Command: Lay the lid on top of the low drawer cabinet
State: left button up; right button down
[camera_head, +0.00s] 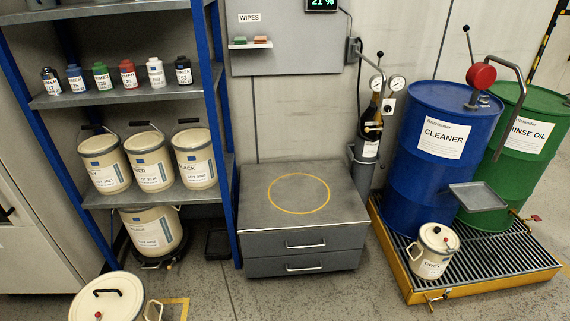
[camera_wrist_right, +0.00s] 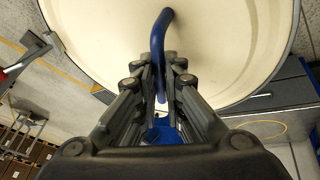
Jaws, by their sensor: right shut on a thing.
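The lid (camera_wrist_right: 90,30) is a large round cream disc with a dark rim. It fills much of the right wrist view, and its edges run out of the picture. My right gripper (camera_wrist_right: 160,90) is shut on the blue bar handle (camera_wrist_right: 158,50) of the lid. The low drawer cabinet (camera_head: 303,205) is grey with two drawers, and a yellow ring is marked on its bare top. Part of that top with the ring shows beyond the lid in the right wrist view (camera_wrist_right: 290,155). Neither gripper shows in the head view.
A blue-post shelf (camera_head: 100,98) with cans and pails stands left of the cabinet. On its right are a pump cylinder (camera_head: 367,165), a blue drum (camera_head: 425,160) and a green drum (camera_head: 525,130) on a yellow-edged grating. A cream pail (camera_head: 110,305) stands at the front left.

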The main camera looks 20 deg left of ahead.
aim_at(311, 194)
jog(key=i+l+u, duration=0.15)
jog(key=u, duration=0.25)
jog(key=i+l+u, duration=0.55)
jog(key=u, duration=0.25)
jog(key=i+l+u, duration=0.15)
jog(key=l+u, duration=0.2)
